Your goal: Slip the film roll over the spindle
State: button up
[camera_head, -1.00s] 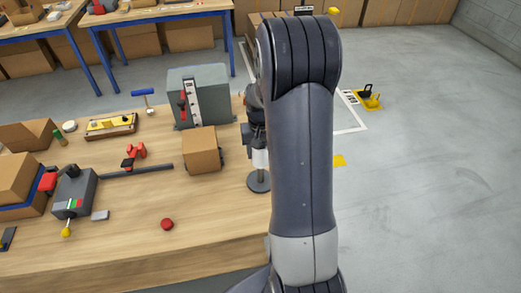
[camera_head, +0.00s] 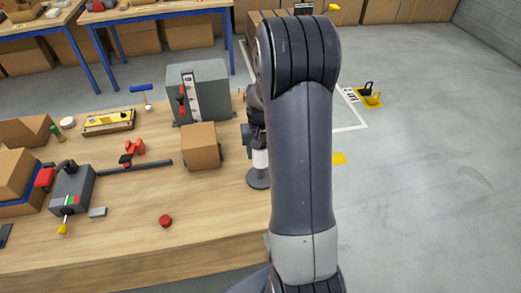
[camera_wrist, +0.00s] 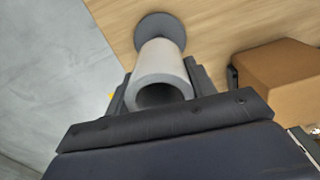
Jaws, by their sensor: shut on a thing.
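The film roll (camera_wrist: 161,68) is a pale, hollow tube held between the two dark fingers of my gripper (camera_wrist: 160,82) in the wrist view. Its near end is open and dark inside. A dark round base (camera_wrist: 160,27) shows beyond its far end, on the wooden table. In the head view the white roll (camera_head: 260,159) shows just left of my arm, above the grey round spindle base (camera_head: 258,181). The spindle's rod is not clearly visible, so I cannot tell how far the roll is around it. My arm hides most of the gripper in the head view.
A cardboard box (camera_head: 202,148) stands left of the spindle, with a grey machine (camera_head: 205,91) behind it. A red button (camera_head: 165,221) lies nearer the front. A grey device (camera_head: 72,189) with a yellow knob is at the left. The table's right edge is close by.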

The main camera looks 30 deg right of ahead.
jog(key=shift+f, duration=0.1)
dwell(0.4)
jog(key=shift+f+b, duration=0.9)
jog(key=shift+f, duration=0.1)
jog(key=shift+f, duration=0.15)
jog(key=o, duration=1.6)
notch_tip(320, 180, up, 12)
jog(key=p, duration=0.8)
dwell(0.4)
